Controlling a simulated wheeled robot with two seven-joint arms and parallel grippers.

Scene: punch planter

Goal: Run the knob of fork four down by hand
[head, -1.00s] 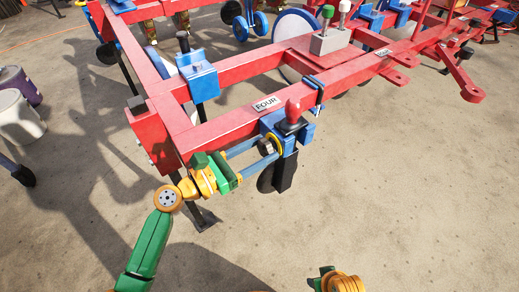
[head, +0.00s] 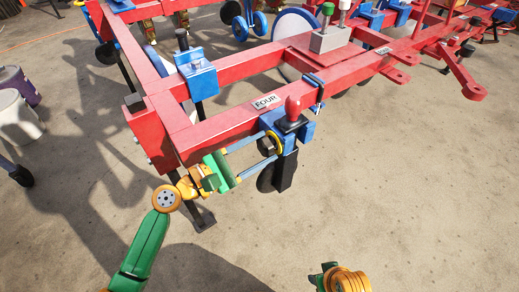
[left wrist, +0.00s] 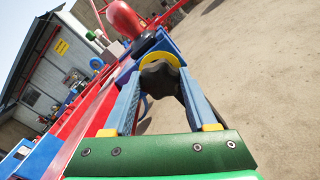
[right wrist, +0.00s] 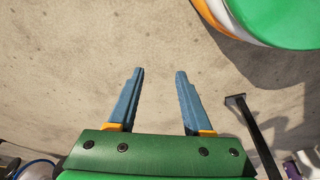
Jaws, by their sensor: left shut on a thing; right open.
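The label FOUR (head: 266,102) is on the red beam. Below it, a blue clamp block (head: 306,131) carries a dark lobed knob (head: 266,146) with a yellow ring around its base. My left gripper (head: 270,147) reaches in from the left, its two blue fingers on either side of the knob. In the left wrist view, the fingers close on the knob (left wrist: 160,78), hiding its sides. My right gripper (right wrist: 158,72) is open and empty above the bare ground; only part of its wrist shows at the bottom of the head view.
A red-topped handle (head: 292,108) stands on the block close to the knob. The red frame (head: 225,128) runs behind my left gripper, with another blue clamp (head: 198,74) farther back. Buckets (head: 18,115) stand at the far left. The ground in front is clear.

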